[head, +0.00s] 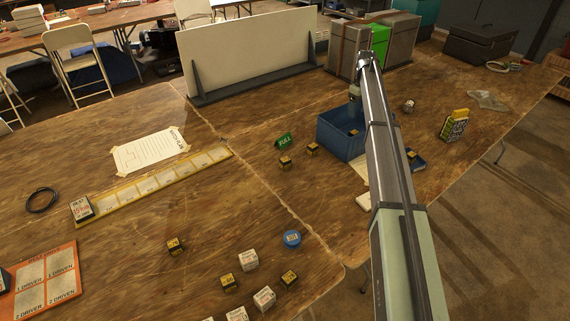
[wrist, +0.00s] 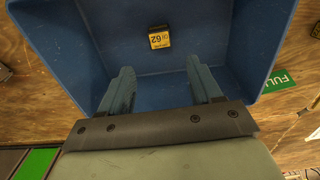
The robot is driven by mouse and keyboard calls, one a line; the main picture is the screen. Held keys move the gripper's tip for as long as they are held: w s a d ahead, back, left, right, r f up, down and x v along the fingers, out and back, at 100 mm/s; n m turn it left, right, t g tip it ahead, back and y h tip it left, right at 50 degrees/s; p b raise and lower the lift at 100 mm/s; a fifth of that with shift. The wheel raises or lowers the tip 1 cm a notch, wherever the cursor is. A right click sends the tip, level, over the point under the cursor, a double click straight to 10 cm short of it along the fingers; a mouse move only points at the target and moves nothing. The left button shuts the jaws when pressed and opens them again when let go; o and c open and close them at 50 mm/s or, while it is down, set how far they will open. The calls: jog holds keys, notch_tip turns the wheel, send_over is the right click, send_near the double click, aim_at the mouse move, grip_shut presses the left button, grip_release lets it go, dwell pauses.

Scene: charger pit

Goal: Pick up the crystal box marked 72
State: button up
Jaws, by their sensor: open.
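My gripper (wrist: 160,64) is open and empty, its two fingers pointing into a blue bin (wrist: 62,45). In the head view my gripper (head: 354,98) is above the blue bin (head: 340,138), partly hidden by my arm. A small black and yellow box (wrist: 159,37) lies in the bin, beyond the fingertips and apart from them. Its label seems to read 62, not surely 72. It shows in the head view too (head: 353,132). Similar boxes lie on the table near the bin (head: 285,161) (head: 313,149) and at the front (head: 175,246); their numbers are too small to read.
The bin walls stand around the fingers.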

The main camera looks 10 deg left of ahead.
notch_tip(320, 180, up, 5)
jog(key=n, duration=1.7)
send_over(285, 159)
notch_tip(285, 159, down, 4)
jog(key=r, duration=0.1)
notch_tip(285, 159, down, 9)
jog(key=shift+s+a+f, duration=0.1)
jog(key=shift+a+f, duration=0.05)
jog(key=shift+f, duration=2.7)
jog(key=c, duration=1)
